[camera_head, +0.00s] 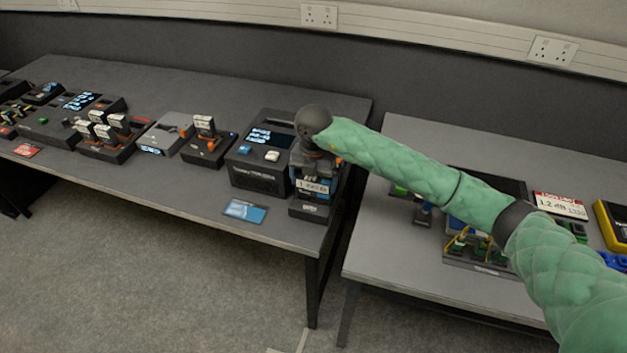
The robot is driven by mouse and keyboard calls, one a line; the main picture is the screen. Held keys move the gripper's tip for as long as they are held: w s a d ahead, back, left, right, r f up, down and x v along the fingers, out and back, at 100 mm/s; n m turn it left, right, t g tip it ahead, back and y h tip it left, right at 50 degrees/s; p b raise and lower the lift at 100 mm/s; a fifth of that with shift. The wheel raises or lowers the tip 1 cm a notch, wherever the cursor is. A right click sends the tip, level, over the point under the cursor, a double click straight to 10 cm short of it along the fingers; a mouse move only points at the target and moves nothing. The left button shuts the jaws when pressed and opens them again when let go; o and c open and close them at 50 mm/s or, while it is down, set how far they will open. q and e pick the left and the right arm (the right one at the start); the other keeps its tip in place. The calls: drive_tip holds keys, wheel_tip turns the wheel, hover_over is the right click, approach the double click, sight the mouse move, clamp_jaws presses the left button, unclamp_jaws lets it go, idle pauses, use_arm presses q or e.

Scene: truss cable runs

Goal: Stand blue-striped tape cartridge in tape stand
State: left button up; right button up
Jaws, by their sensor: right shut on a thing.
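My right arm, in a green sleeve, reaches in from the right, and its dark gripper (315,168) points down at the right end of the long table. It is shut on the blue-striped tape cartridge (313,186), a dark piece with a white label, whose upper part the gripper hides. The cartridge is upright, at or just above a small black tape stand (311,208). I cannot tell whether it is fully seated there. My left gripper is not in view.
A black device (258,178) with a lit screen stands close to the left of the stand. A blue card (245,211) lies in front. Several other units line the table further left. A second table (400,245) on the right holds more gear, partly under my arm.

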drive_tip(key=shift+f+b, duration=0.55)
drive_tip(key=shift+f, duration=0.05)
idle(0.3)
idle(0.3)
drive_tip(key=o, duration=0.8)
drive_tip(key=shift+r+p, duration=1.1)
drive_tip(key=shift+r, duration=2.7)
